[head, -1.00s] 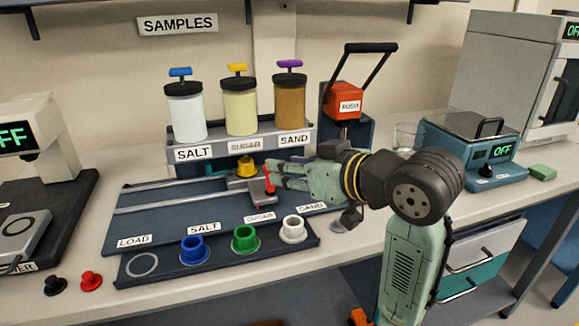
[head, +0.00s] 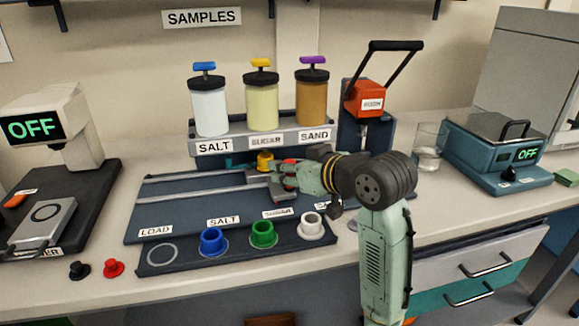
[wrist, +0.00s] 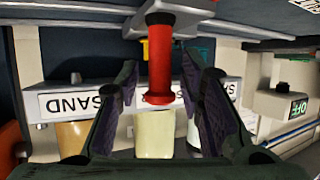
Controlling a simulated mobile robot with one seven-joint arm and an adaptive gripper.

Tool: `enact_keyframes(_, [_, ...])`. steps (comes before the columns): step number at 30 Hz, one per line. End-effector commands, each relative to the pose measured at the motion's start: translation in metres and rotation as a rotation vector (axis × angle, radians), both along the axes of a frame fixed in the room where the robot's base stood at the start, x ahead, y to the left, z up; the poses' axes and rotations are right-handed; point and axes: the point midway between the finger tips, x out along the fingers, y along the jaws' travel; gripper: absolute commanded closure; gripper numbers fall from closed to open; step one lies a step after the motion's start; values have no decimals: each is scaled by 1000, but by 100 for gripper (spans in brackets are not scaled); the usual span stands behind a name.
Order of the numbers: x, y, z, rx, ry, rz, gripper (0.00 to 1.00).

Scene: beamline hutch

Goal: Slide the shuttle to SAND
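The shuttle (head: 283,191) is a grey slide with a yellow cup (head: 265,161) at its back and a red upright handle (wrist: 160,60). It sits on the dark rail board (head: 165,208), in line with the SUGAR jar (head: 262,108) and beside the front SUGAR label (head: 277,212). The front SAND label (head: 320,205) is to its right, partly covered by my arm. My gripper (head: 283,172) is at the handle. In the wrist view its fingers stand on both sides of the red handle with visible gaps, so it is open around it.
The SALT jar (head: 211,107) and SAND jar (head: 311,97) flank the SUGAR jar on a rack. A front strip holds blue (head: 213,241), green (head: 263,234) and white (head: 313,226) cups. A red press (head: 367,99) and a glass (head: 428,150) stand right.

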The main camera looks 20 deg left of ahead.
Motion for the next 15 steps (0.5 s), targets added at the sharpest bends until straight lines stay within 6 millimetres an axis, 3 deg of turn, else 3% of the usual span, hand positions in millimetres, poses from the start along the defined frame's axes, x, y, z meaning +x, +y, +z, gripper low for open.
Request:
enact_keyframes(6, [0,0,0,0,0,0,67])
enact_keyframes(15, [0,0,0,0,0,0,87])
